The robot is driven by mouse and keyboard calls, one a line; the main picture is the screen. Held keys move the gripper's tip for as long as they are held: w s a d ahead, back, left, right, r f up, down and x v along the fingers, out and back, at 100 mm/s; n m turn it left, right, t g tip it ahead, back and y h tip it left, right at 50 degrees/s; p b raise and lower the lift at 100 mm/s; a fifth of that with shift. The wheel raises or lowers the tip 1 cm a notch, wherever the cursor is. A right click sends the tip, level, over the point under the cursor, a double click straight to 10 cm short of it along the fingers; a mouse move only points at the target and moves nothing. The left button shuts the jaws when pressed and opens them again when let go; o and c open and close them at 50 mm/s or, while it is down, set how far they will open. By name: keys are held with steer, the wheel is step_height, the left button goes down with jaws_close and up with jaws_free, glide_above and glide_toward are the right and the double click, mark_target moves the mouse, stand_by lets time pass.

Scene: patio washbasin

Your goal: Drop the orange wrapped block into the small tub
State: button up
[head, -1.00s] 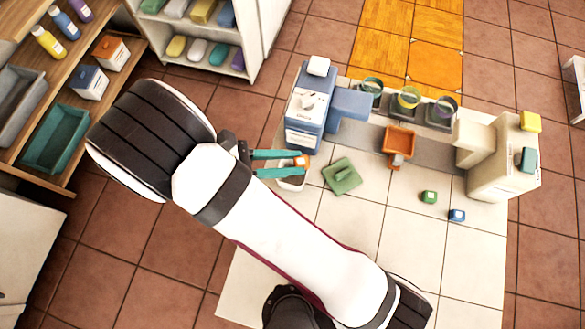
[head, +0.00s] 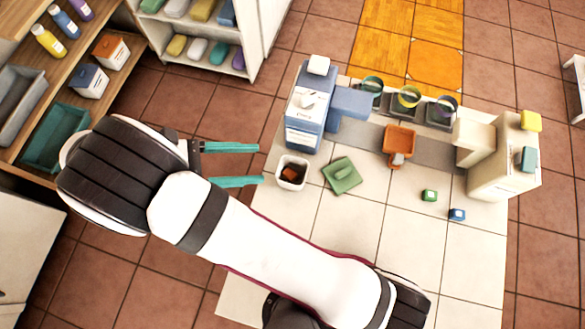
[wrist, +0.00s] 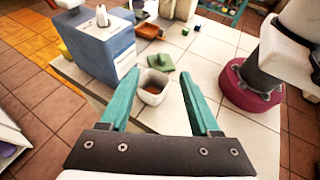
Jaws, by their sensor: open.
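The small white tub (head: 281,182) stands at the left edge of the white tiled table, and it also shows in the wrist view (wrist: 143,99). The orange wrapped block (head: 289,173) lies inside the tub; in the wrist view only the brownish inside of the tub (wrist: 157,87) can be made out. My gripper (head: 261,164) is open and empty, to the left of the tub and apart from it. In the wrist view its teal fingers (wrist: 159,82) are spread wide, with the tub beyond and between them.
A green lid-like piece (head: 342,175) lies right of the tub. A blue and white dispenser (head: 307,110) stands behind it. An orange tray (head: 398,139), a small green block (head: 429,195) and a small blue block (head: 457,215) are farther right.

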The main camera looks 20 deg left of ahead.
steer(key=v, duration=0.7)
steer(key=shift+a, duration=0.15)
steer(key=w+d+r+m+g+y, duration=0.1)
steer(key=w+d+r+m+g, duration=0.45)
steer(key=d, duration=0.45)
steer(key=d+r+m+g+y, duration=0.3)
steer(key=d+m+g+y, duration=0.15)
steer(key=d+m, duration=0.65)
steer(key=s+d+f+m+t+y, duration=0.3)
steer(key=s+d+m+y, duration=0.3)
steer(key=m, duration=0.6)
steer(key=shift+s+d+m+t+y, duration=0.25)
steer(key=shift+s+m+t+y, duration=0.1)
steer(key=shift+y, duration=0.7)
steer(key=shift+o, duration=0.4)
